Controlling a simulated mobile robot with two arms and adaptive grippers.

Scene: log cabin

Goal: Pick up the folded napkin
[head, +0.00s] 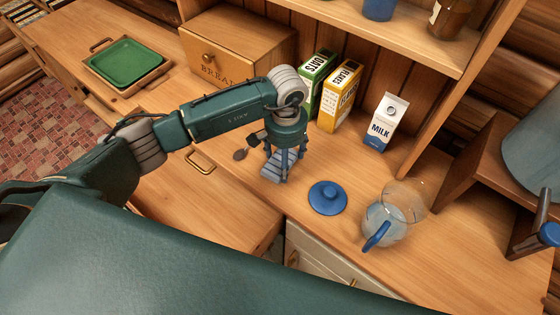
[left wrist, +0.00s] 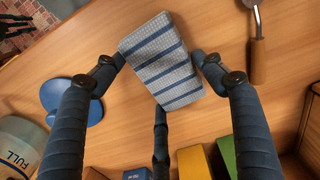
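The folded napkin, grey-blue with dark blue stripes, lies on the wooden counter. It shows under my left gripper in the head view (head: 271,172) and at the top middle of the left wrist view (left wrist: 163,62). My left gripper (head: 284,165) points down over it. In the left wrist view the fingers of the left gripper (left wrist: 160,75) are spread, with tips close around the napkin's edges. I cannot tell whether they touch it. The gripper partly hides the napkin in the head view.
A blue lid (head: 328,197) and a glass jug with blue handle (head: 385,224) stand right of the napkin. A wooden-handled utensil (left wrist: 257,58) lies close beside it. Oats (head: 316,80), flakes (head: 340,95) and milk (head: 384,122) cartons stand behind. A bread box (head: 237,45) is behind left.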

